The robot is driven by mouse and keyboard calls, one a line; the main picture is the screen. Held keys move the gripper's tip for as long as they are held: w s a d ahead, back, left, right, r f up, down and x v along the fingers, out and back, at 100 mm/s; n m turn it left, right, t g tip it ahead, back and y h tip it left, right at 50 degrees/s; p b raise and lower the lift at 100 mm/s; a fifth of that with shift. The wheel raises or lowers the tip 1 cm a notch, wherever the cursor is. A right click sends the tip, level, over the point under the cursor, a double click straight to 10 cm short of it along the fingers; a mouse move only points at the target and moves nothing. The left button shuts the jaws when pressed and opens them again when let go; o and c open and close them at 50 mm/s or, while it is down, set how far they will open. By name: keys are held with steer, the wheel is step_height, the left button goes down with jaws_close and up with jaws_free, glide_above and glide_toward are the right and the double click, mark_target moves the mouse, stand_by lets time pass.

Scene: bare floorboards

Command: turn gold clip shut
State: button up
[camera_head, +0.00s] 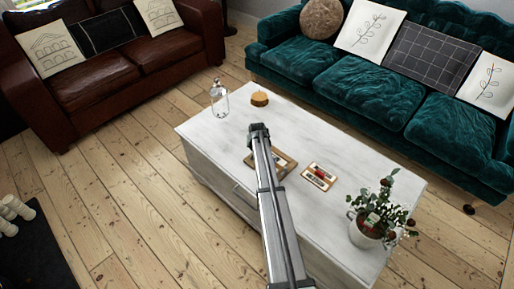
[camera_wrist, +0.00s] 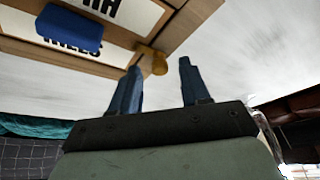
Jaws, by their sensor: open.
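The gold clip (camera_wrist: 151,61) shows in the wrist view as a small yellow-gold knob at the edge of a wooden-framed board (camera_wrist: 75,52) with pale labelled panels. My gripper (camera_wrist: 160,66) is open, with its two blue fingers apart and nothing between them. In the picture the clip lies just beyond the gap between the fingertips, nearer the left finger; I cannot tell whether they touch. In the head view the wooden board (camera_head: 288,163) lies on the white table (camera_head: 218,130), partly hidden behind my arm. The clip cannot be made out there.
A blue block (camera_wrist: 70,28) sits on the board. A second small board with a red piece (camera_head: 319,176) lies to the right. A glass jar (camera_head: 219,98), a wooden piece (camera_head: 259,99) and a potted plant (camera_head: 370,222) stand on the table. Sofas stand behind.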

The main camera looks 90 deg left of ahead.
steer(key=v, duration=1.3)
